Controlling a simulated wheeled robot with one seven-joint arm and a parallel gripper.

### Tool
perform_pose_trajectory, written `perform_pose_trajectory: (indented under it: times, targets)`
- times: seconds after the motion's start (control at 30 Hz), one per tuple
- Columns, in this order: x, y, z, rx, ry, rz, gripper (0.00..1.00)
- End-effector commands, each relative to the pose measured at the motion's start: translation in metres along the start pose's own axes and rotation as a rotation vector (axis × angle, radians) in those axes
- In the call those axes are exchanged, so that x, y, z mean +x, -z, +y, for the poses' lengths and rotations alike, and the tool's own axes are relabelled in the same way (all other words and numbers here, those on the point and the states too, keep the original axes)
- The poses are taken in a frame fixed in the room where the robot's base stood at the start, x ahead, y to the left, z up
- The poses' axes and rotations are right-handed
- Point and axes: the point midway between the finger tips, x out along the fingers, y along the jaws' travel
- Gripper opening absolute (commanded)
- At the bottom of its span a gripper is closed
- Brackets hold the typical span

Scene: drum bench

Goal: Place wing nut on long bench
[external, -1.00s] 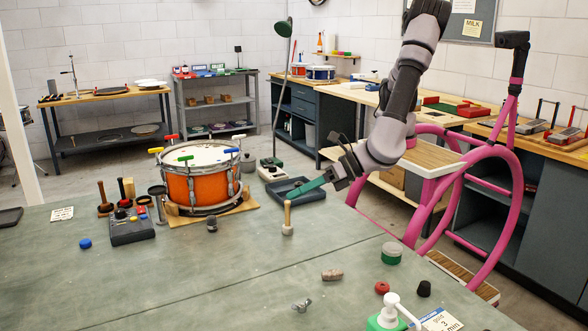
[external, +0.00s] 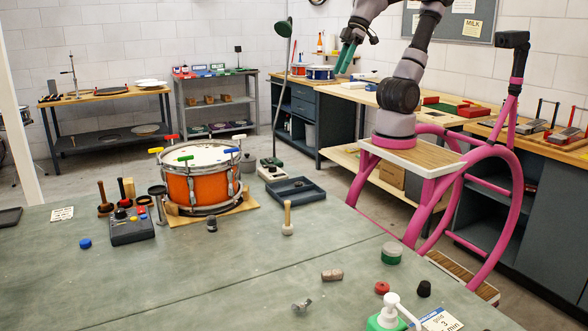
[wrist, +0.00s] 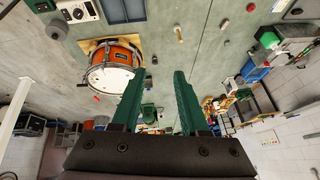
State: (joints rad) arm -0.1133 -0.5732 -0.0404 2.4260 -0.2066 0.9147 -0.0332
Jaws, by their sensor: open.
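The wing nut (external: 302,306) is a small grey metal piece lying on the grey-green tabletop near the front edge of the external view. I cannot pick it out surely in the wrist view. A long bench (external: 432,111) with a pale wooden top runs along the right wall, behind my arm. My gripper (external: 345,68) is raised high, well away from the wing nut, with its green fingers pointing down. In the wrist view my gripper (wrist: 155,80) has its two green fingers apart with nothing between them.
The grey-green table (external: 180,285) carries an orange drum (external: 192,187), a wooden mallet (external: 288,219), a brown cylindrical piece (external: 332,275), a red ring (external: 381,288), a green jar (external: 391,254) and a pump bottle (external: 386,318). Tools, red pieces and boxes occupy parts of the wall bench.

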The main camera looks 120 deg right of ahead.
Motion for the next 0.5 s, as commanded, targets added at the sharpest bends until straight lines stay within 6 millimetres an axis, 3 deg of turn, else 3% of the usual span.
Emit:
perform_pose_trajectory:
  times: [0.1, 0.2, 0.5]
  targets:
    - [-0.02, -0.018, -0.003, 0.136, 0.066, 0.056, 0.44]
    - [-0.028, -0.026, -0.007, 0.198, 0.101, 0.08, 0.44]
    - [-0.031, -0.029, -0.009, 0.227, 0.118, 0.089, 0.44]
